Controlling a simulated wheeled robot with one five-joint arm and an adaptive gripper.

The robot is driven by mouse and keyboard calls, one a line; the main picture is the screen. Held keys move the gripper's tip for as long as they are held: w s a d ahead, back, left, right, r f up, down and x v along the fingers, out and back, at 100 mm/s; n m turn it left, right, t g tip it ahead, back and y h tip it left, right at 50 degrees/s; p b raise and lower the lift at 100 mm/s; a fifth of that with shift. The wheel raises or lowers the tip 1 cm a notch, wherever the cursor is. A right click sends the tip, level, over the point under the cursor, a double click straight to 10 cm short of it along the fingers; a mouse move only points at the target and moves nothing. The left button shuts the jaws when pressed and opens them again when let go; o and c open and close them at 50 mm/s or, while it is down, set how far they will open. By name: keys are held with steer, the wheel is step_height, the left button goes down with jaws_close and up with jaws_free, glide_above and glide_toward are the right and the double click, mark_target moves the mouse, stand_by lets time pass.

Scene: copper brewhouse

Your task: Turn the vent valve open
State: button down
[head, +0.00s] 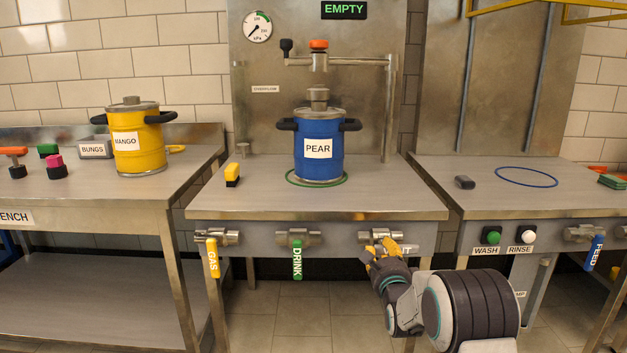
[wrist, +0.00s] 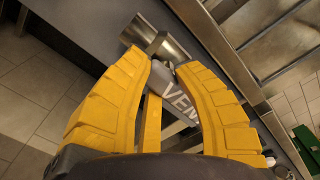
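The vent valve (head: 376,237) is the right one of three metal valves under the front edge of the middle table. Its metal body (wrist: 158,42) shows at the top of the wrist view. Its pale grey lever (wrist: 178,98) bears letters reading "VEN" and runs from the body down to the right; fingers hide part of it. In the head view only the label's end shows. My gripper (head: 384,251) is at the valve, and in the wrist view its yellow fingers (wrist: 166,72) are spread to both sides of the lever's root. I cannot tell whether they touch it.
The gas valve's yellow lever (head: 212,258) and the drink valve's green lever (head: 297,260) hang down to the left. A blue keg (head: 320,165) labelled PEAR stands on the middle table (head: 245,205). The display (head: 344,10) reads EMPTY. Wash and rinse buttons (head: 510,236) are to the right.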

steer(key=shift+d+r, duration=0.15)
steer(key=shift+d, duration=0.3)
steer(key=c, duration=1.2)
jaws_free()
steer(key=shift+d, duration=0.25)
steer(key=shift+s, duration=0.35)
steer(key=shift+s+a, duration=0.15)
steer(key=shift+s, duration=0.7)
steer(key=n, duration=0.3)
steer(key=shift+a+n, duration=0.15)
steer(key=shift+n, duration=0.25)
